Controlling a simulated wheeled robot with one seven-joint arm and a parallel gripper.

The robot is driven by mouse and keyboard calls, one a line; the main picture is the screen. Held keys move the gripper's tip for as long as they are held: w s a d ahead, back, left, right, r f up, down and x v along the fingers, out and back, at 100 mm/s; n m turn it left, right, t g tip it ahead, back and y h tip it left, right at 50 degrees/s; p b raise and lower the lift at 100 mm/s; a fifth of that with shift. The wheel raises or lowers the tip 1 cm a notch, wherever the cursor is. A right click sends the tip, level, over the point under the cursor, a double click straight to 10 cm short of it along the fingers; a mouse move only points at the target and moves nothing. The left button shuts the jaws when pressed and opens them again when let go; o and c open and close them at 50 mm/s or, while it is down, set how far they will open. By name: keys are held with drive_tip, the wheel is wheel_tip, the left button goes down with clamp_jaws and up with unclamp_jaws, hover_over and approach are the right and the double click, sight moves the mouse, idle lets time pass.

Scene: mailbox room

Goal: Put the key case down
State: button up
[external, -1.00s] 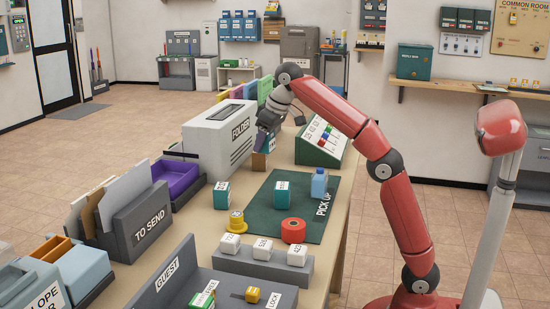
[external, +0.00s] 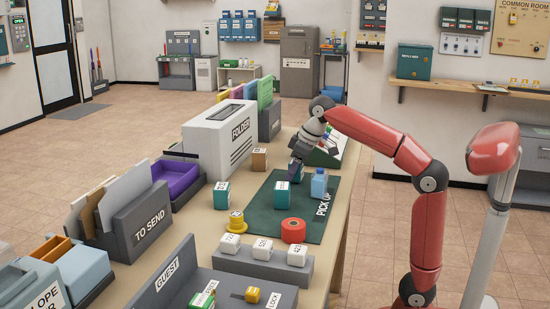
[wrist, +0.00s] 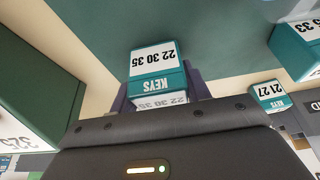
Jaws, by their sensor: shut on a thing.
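My gripper (external: 297,170) is shut on a teal key case; in the wrist view this key case (wrist: 158,72) sits between the dark fingers, with a white label reading 22 30 35 and KEYS, upside down in the picture. In the external view my gripper is low over the far part of the dark green PICK UP mat (external: 265,217), behind a blue bottle, and mostly hides the held case. I cannot tell whether the case touches the mat. Another teal case (external: 282,194) stands on the mat, and one more teal case (external: 222,194) stands left of it.
On the mat are a blue bottle (external: 319,184) and a red roll (external: 293,230). A brown box (external: 259,159) stands behind the mat, near the white FOLDER machine (external: 220,138). A green sloped panel (external: 325,153) stands behind my gripper. The mat's middle is partly bare.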

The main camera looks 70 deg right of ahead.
drive_tip(key=shift+f, duration=0.15)
drive_tip(key=o, duration=1)
drive_tip(key=shift+r, duration=0.25)
drive_tip(key=p+v, duration=0.3)
drive_tip(key=v, duration=0.8)
drive_tip(key=shift+s+r+p, duration=0.25)
drive_tip(key=shift+r+p, duration=0.05)
drive_tip(key=shift+p, duration=0.1)
